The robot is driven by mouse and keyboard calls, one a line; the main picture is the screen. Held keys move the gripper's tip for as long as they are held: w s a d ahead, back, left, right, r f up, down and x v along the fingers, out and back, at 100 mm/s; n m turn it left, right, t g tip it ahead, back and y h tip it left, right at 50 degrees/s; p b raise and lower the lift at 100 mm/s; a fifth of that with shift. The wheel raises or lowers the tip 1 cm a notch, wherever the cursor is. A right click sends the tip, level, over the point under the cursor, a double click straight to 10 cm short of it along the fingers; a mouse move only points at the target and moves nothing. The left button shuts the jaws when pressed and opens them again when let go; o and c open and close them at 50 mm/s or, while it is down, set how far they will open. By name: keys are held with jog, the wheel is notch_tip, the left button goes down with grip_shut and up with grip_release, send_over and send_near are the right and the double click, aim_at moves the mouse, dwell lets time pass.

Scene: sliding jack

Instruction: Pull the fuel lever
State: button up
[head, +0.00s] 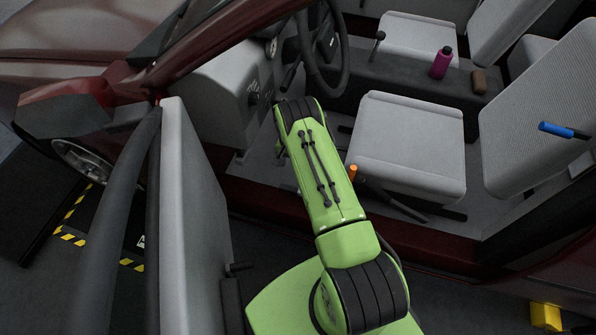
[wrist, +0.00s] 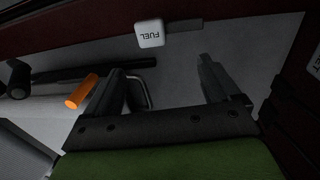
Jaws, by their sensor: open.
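The fuel lever (wrist: 150,33) is a small white block marked FUEL, seen at the top of the wrist view beside a dark red sill. My gripper (wrist: 163,72) shows in the wrist view with its two dark fingers spread apart and nothing between them. The lever is beyond the fingertips, nearer the left finger's side, and apart from both fingers. In the head view my green arm reaches into the car's doorway and hides the gripper; the lever does not show there.
An orange-tipped handle (wrist: 80,92) is just left of my left finger; it also shows in the head view (head: 353,173) beside the front seat (head: 410,145). The open door (head: 195,220) stands left of my arm. The steering wheel (head: 344,60) is beyond it.

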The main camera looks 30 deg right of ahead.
jog(key=r, duration=0.4)
jog(key=shift+w+a+r, duration=0.2)
jog(key=shift+a, duration=0.05)
jog(key=s+a+r+n+t+p, duration=0.1)
jog(key=s+a+r+p, duration=0.1)
jog(key=r, duration=1)
jog(key=s+a+r+n+t+p, duration=0.1)
jog(key=s+a+r+n, duration=0.1)
jog(key=r, duration=0.9)
jog(key=s+a+r+n+t+p, duration=0.1)
jog(key=s+a+r+p, duration=0.15)
jog(key=r, duration=0.95)
jog(key=s+a+r+n+t+p, duration=0.2)
jog(key=s+a+r, duration=0.2)
jog(key=s+r, duration=0.7)
jog(key=s+a+r+n+t+y+p, duration=0.1)
jog(key=s+a+r+n+p, duration=0.1)
jog(key=s, duration=1.2)
jog(key=shift+a+r+n+t, duration=0.3)
jog(key=shift+r+n, duration=0.1)
jog(key=shift+n, duration=0.1)
